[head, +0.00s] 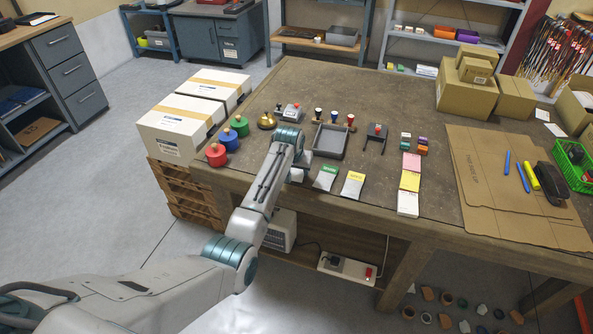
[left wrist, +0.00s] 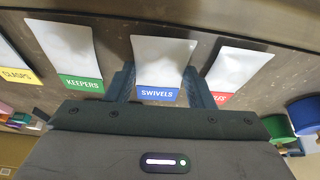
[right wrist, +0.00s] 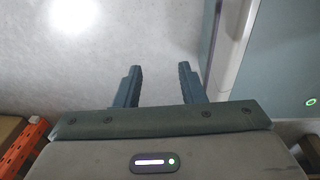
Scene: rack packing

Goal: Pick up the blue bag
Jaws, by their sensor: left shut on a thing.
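The blue bag (left wrist: 159,68) is a pale pouch with a blue label reading SWIVELS. In the left wrist view it lies between the two fingers of my left gripper (left wrist: 161,88), which is shut on it. In the head view my left gripper (head: 299,161) is over the table's front part, and my arm hides most of the blue bag. My right gripper (right wrist: 160,70) is open and empty, with bare floor beyond its fingers.
A green-labelled bag (left wrist: 80,55) and a red-labelled bag (left wrist: 237,68) flank the blue one closely. A yellow-labelled bag (head: 352,184) lies farther right. Red, blue and green round containers (head: 228,140) stand to the left. A grey tray (head: 329,141) is behind.

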